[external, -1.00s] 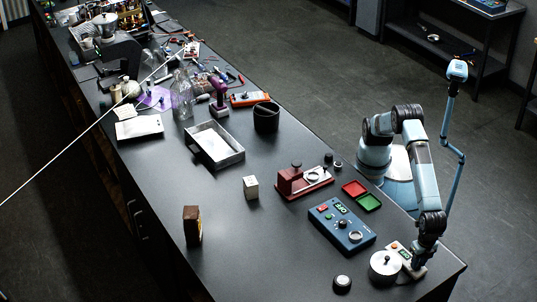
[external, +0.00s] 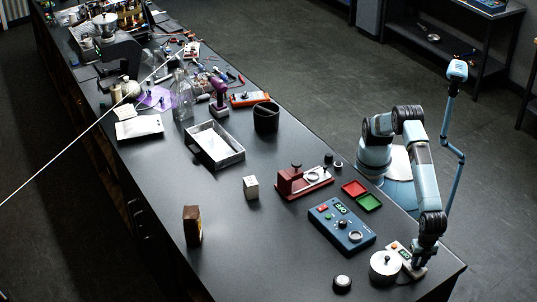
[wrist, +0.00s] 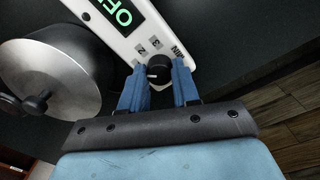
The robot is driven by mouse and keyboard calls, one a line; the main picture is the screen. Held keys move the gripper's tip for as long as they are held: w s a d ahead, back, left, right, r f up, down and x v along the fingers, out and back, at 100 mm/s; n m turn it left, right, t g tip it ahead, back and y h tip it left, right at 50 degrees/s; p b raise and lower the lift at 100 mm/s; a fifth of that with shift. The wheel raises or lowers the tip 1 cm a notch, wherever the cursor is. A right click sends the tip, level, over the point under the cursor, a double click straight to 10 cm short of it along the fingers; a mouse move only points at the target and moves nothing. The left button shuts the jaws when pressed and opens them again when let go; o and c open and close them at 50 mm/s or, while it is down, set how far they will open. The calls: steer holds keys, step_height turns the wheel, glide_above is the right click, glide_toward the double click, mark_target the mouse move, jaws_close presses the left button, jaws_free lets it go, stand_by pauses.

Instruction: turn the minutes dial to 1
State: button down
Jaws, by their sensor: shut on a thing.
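The minutes dial (wrist: 159,68) is a small black knob with a short pale mark at its left side in the wrist view. It sits on a white timer unit (wrist: 133,40) with a green display, of which the letters "OF" show. The labels "2", "3" and "MIN" are printed near the dial; no "1" is visible. My gripper (wrist: 159,77) has its blue fingers on either side of the dial and is shut on it. In the external view my gripper (external: 419,263) is over the timer unit (external: 404,253), and the dial is hidden.
A silver lidded pot (external: 385,265) stands close to the timer; it also shows in the wrist view (wrist: 60,65). A small round black-and-silver item (external: 342,283) and a blue control box (external: 342,224) stand to the left. The table edge is close by on the right.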

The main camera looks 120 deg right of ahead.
mark_target(419, 264)
steer(key=c, duration=0.8)
jaws_free()
steer(key=shift+r, duration=0.15)
step_height(419, 264, up, 14)
steer(key=shift+s+a+f, duration=0.15)
steer(key=shift+f, duration=0.1)
